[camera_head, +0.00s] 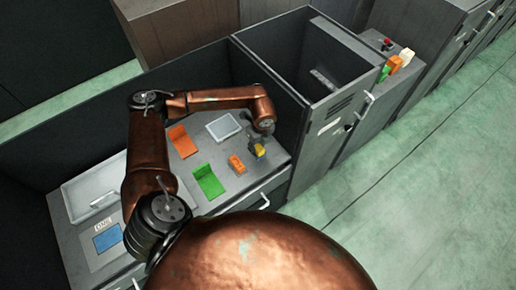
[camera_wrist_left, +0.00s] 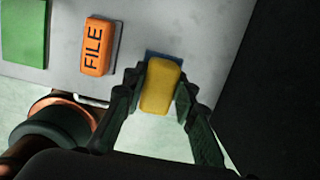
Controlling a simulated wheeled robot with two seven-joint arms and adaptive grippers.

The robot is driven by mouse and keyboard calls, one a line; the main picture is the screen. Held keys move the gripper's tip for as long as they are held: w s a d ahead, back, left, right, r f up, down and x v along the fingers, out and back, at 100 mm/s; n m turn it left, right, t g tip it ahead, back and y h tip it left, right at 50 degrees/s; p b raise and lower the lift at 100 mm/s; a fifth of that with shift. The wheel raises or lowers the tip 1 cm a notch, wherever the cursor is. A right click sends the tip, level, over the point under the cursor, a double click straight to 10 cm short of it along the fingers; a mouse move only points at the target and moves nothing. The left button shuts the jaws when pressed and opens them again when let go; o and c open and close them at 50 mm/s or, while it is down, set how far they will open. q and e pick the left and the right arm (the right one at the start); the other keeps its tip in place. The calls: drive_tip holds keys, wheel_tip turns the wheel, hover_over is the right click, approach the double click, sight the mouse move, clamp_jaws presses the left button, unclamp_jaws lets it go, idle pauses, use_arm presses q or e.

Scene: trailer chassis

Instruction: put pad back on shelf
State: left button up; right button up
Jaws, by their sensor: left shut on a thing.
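A yellow block (camera_wrist_left: 160,87), which may be the pad, sits between the fingers of my left gripper (camera_wrist_left: 155,90). The fingers are shut on its two sides. Behind it in the wrist view is a dark blue patch (camera_wrist_left: 161,54) on the grey worktop; I cannot tell whether the block touches it. In the head view the left gripper (camera_head: 258,147) is over the worktop's right end, with the yellow block (camera_head: 259,150) partly hidden. Nothing is clearly recognisable as the shelf. My right gripper is not in view.
An orange block marked FILE (camera_wrist_left: 97,46) lies beside the gripper; it also shows in the head view (camera_head: 237,164). Green (camera_head: 208,181) and orange (camera_head: 182,141) pieces and a pale tray (camera_head: 222,127) lie nearby. An open-topped grey cabinet (camera_head: 329,122) stands to the right.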

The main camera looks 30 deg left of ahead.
sight(258, 145)
use_arm(q)
drive_tip(key=w+f, duration=0.2)
drive_tip(key=shift+w+a+f, duration=0.1)
drive_tip(key=shift+a+f, duration=0.2)
wheel_tip(258, 145, down, 3)
drive_tip(key=shift+w, duration=0.1)
drive_tip(key=shift+f, duration=0.1)
drive_tip(key=shift+f, duration=0.1)
drive_tip(key=o, duration=1)
drive_tip(key=shift+r, duration=0.3)
drive_tip(key=r, duration=0.3)
drive_tip(key=d+r, duration=0.1)
drive_tip(key=r, duration=0.7)
drive_tip(key=shift+s+d+r, duration=0.25)
drive_tip(key=shift+s+d, duration=0.05)
drive_tip(key=shift+s, duration=0.1)
